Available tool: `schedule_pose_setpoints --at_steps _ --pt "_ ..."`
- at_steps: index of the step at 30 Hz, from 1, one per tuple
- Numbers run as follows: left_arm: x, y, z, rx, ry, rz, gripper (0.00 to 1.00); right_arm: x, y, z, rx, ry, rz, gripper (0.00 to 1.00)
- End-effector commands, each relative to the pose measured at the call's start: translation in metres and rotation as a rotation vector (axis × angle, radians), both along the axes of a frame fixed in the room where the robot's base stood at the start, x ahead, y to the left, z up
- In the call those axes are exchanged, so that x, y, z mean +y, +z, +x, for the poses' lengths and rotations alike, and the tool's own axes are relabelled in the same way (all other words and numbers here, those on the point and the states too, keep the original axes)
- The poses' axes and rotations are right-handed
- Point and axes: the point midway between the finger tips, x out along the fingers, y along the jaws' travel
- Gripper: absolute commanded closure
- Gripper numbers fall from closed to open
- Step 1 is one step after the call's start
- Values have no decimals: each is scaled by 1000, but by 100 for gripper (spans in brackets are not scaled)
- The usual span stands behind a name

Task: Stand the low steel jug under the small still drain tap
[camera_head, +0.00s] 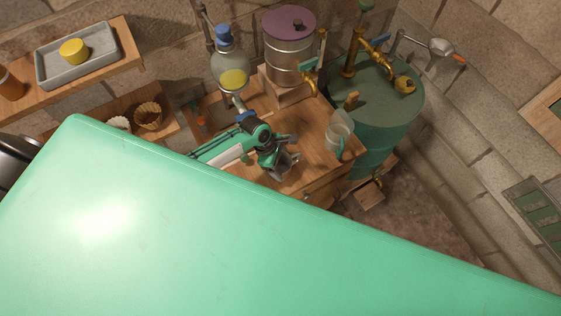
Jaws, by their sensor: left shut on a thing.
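My left gripper (278,158) is over the wooden bench top and shut on a small grey metal thing (286,166), which looks like the low steel jug. The jaws hide much of it, and I cannot tell whether it touches the bench. The small steel still (287,55) with a purple lid stands on a wooden block behind the gripper. Its brass drain tap (311,86) with a green handle sticks out low on its right side, above and to the right of the gripper. My right gripper is not in view.
A clear jug (339,131) stands on the bench (300,125) right of the gripper. A blue-capped glass vessel (230,72) with yellow liquid stands left of the still. A green drum (385,105) with brass taps is at the right. Bare bench shows below the drain tap.

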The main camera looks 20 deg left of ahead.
Motion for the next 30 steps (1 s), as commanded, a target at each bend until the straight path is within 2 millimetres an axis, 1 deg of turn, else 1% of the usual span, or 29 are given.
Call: schedule_pose_setpoints --at_steps 6,7,10,18,22,26,30 --pt "0 -2 0 0 1 -1 48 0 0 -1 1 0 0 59" --pt "0 -3 0 0 1 0 21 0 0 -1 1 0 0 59" --pt "0 -3 0 0 0 0 2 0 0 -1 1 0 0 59" --pt "0 -2 0 0 0 0 2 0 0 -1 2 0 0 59" --pt "2 2 0 0 -1 1 2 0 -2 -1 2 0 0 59" --pt "7 14 -1 -1 -1 0 2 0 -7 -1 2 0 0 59" --pt "17 36 -2 -4 -2 1 2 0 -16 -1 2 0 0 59"
